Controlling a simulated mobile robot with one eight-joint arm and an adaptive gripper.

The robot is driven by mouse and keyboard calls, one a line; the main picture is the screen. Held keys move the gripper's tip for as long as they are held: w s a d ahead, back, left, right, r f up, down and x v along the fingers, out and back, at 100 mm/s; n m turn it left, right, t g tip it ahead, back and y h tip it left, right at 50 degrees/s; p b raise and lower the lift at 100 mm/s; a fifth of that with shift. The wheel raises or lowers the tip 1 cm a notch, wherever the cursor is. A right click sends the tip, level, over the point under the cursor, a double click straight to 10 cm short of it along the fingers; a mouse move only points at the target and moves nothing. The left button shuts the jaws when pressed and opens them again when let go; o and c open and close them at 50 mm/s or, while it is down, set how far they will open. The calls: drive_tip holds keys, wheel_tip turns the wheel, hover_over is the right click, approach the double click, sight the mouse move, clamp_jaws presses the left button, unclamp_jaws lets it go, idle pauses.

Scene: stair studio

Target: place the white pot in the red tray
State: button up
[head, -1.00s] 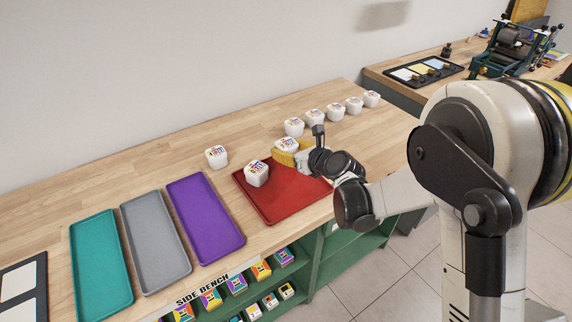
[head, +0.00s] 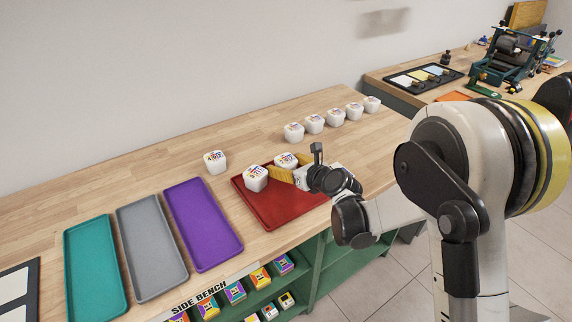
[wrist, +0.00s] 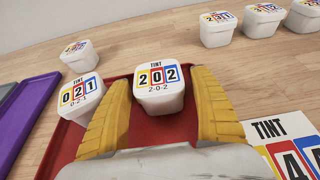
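The white pot (head: 286,160) with a "202" label sits upright at the far right part of the red tray (head: 277,206). In the wrist view the pot (wrist: 160,92) stands between my two yellow fingers, with narrow gaps on both sides. My gripper (wrist: 163,100) is open around it. A second white pot (head: 255,179), labelled "021", sits at the tray's far left part, just left of my left finger in the wrist view (wrist: 80,100). My gripper (head: 281,174) partly hides the tray's right side in the head view.
Another white pot (head: 215,162) stands on the bench behind the tray. Several white pots (head: 335,117) form a row at the back right. Purple (head: 203,223), grey (head: 151,248) and teal (head: 95,268) trays lie left. A white "TINT" label (wrist: 290,150) is close at the wrist view's lower right.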

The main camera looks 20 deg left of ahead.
drive_tip(key=shift+r, duration=0.15)
drive_tip(key=p+v, duration=0.4)
drive_tip(key=v, duration=0.8)
drive_tip(key=s+d+r+n+h, duration=0.2)
drive_tip(key=s+d+r+n, duration=0.1)
drive_tip(key=d+r+n, duration=0.3)
drive_tip(key=s+d+r+n+h, duration=0.2)
drive_tip(key=s+d+r+n, duration=0.15)
drive_tip(key=d+n, duration=0.3)
drive_tip(key=s+d+r+n+g+h, duration=0.1)
drive_tip(key=s+d+n+h, duration=0.5)
drive_tip(key=s+d+n, duration=0.7)
drive_tip(key=s+d, duration=0.3)
drive_tip(key=d, duration=0.1)
drive_tip(key=shift+s+d+n+g, duration=0.25)
drive_tip(key=shift+s+n+g, duration=0.05)
drive_tip(key=shift+n+g, duration=0.1)
